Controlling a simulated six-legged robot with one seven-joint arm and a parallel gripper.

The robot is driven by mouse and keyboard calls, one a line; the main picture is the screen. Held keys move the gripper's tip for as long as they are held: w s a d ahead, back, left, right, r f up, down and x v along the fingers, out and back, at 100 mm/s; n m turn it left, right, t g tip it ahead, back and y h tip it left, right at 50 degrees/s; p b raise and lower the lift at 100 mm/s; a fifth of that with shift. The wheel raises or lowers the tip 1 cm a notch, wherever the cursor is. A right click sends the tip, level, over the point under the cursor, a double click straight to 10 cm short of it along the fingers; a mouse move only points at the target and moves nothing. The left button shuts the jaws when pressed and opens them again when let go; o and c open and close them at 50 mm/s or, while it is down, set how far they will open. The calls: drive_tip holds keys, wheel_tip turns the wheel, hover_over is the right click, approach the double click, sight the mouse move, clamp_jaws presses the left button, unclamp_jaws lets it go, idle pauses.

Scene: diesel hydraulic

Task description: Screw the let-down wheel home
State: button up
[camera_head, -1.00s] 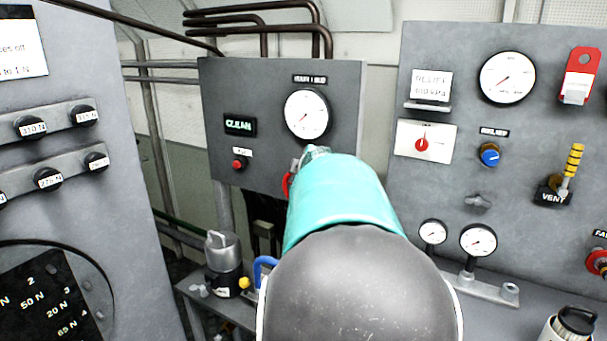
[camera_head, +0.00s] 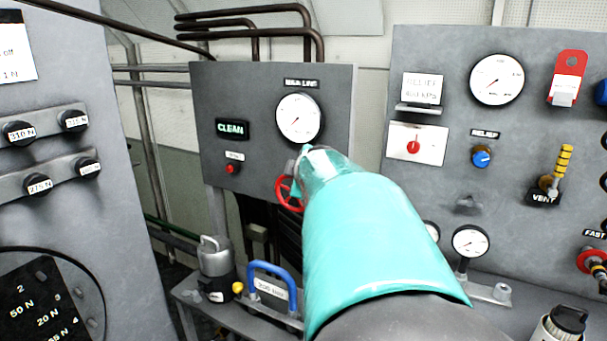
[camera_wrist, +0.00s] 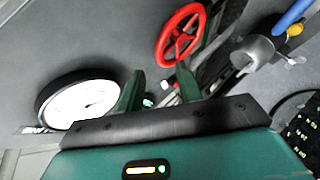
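A red spoked handwheel (camera_head: 287,193) is at the lower edge of the grey gauge panel, left of my arm in the head view. No label naming it as the let-down wheel is readable. In the wrist view the red wheel (camera_wrist: 180,35) shows whole, just beyond the right fingertip and not between the fingers. My gripper (camera_wrist: 160,72) has its two green fingers spread apart with nothing between them. In the head view my teal arm hides most of the gripper, and its tip is near the panel just above the wheel. Whether a finger touches the wheel, I cannot tell.
A white gauge (camera_head: 299,118) and a lit CLEAN sign (camera_head: 230,129) are on the panel. A blue-handled block (camera_head: 272,284) and a grey canister (camera_head: 214,262) stand on the bench below. Another red wheel (camera_head: 592,260) is at far right, by a FAST label.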

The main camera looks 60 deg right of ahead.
drive_tip(key=v, duration=0.8)
drive_tip(key=shift+s, duration=0.15)
drive_tip(key=shift+a+r, duration=0.1)
drive_tip(key=shift+a, duration=0.05)
drive_tip(key=w+a+f+m+y, duration=0.1)
drive_tip(key=w+a+f+y, duration=0.15)
drive_tip(key=a, duration=0.55)
drive_tip(key=w+a+f+y, duration=0.2)
drive_tip(key=a+f, duration=0.1)
drive_tip(key=a, duration=0.4)
drive_tip(key=w+a+f+m+y, duration=0.1)
drive_tip(key=w+a+f+y, duration=0.15)
drive_tip(key=a, duration=0.55)
drive_tip(key=s+a+f+m+g+y, duration=0.1)
drive_tip(key=s+a+f, duration=0.3)
drive_tip(key=a, duration=0.4)
drive_tip(key=s+a+f+m+g+y, duration=0.1)
drive_tip(key=s+a+f+g, duration=0.1)
drive_tip(key=a+f, duration=0.4)
drive_tip(key=s+a, duration=0.1)
drive_tip(key=a, duration=0.1)
drive_tip(key=shift+s+a+m, duration=0.35)
drive_tip(key=shift+a+m, duration=0.05)
